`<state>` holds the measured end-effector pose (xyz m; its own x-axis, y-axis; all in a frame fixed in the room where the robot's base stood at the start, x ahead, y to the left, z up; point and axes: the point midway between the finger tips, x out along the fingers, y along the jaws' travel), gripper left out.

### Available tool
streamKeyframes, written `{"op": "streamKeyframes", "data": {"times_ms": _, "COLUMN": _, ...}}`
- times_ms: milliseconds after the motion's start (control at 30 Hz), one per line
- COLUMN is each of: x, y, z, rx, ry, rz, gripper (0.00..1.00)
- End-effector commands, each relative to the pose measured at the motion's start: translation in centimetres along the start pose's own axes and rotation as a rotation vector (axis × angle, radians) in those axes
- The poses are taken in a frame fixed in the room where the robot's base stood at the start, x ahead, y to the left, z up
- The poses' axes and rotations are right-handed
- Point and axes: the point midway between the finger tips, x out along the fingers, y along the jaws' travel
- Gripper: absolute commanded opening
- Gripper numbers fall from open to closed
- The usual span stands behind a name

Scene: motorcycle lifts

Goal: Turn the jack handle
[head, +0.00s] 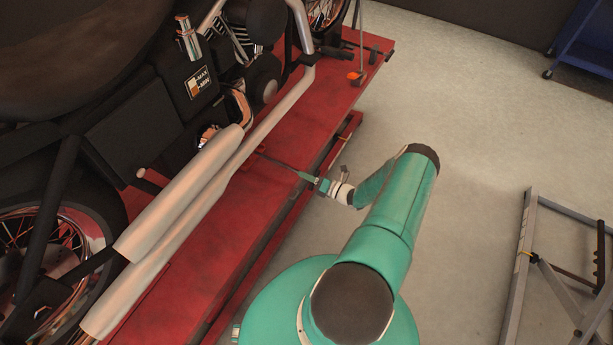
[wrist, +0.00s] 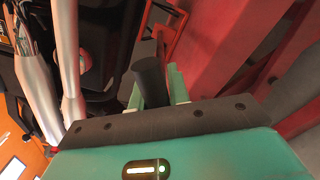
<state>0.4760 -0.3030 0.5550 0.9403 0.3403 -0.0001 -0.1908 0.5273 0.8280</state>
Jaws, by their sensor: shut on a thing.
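The jack handle shows in the wrist view as a black cylindrical grip (wrist: 150,80) between the green fingers of my gripper (wrist: 156,90). My gripper is shut on it. In the head view my gripper (head: 312,180) is at the right edge of the red lift, beside the motorcycle. A thin dark rod (head: 280,164) runs from my fingertips toward the exhaust pipes. The far end of the handle is not clear in either view, and my fingers partly hide the grip.
The motorcycle's silver exhaust pipes (head: 185,195) pass close to the rod. The red lift platform (head: 190,255) carries the motorcycle. A grey metal frame (head: 520,262) stands at the right, and a blue cart (head: 582,45) at the upper right. The floor between them is clear.

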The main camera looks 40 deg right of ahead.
Motion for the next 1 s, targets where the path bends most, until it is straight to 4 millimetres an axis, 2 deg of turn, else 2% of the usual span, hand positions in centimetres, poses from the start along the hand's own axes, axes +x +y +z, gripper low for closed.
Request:
{"op": "streamKeyframes", "data": {"times_ms": 400, "x": -0.04, "y": -0.02, "z": -0.02, "rx": 0.23, "ry": 0.0, "rz": 0.0, "gripper": 0.0}}
{"op": "streamKeyframes", "data": {"times_ms": 967, "x": -0.04, "y": -0.02, "z": -0.02, "rx": 0.269, "ry": 0.0, "rz": 0.0, "gripper": 0.0}}
{"op": "streamKeyframes", "data": {"times_ms": 1000, "x": -0.04, "y": -0.02, "z": -0.02, "rx": 0.269, "ry": 0.0, "rz": 0.0, "gripper": 0.2}}
